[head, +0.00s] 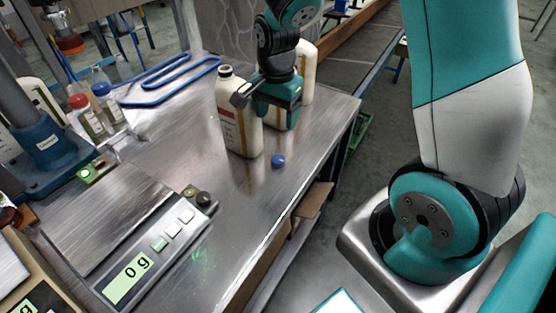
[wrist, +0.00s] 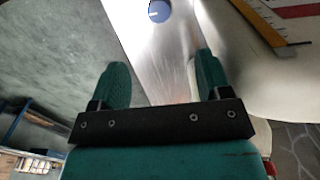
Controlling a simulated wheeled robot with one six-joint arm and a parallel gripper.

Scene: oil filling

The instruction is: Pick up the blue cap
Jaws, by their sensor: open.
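A small blue cap (head: 278,161) lies on the metal bench near its right edge, in front of the white bottles. In the wrist view the blue cap (wrist: 159,11) shows at the top edge, partly cut off, between the lines of the two fingers. My gripper (wrist: 162,66) is open and empty, its teal fingers spread apart. In the head view my gripper (head: 262,108) is beside and partly in front of the bottles, above and behind the cap. It is apart from the cap.
A scale (head: 150,235) reading 0 g is at the front left. Small red-capped and blue-capped bottles (head: 108,108) stand at the left. Bench around the cap is clear.

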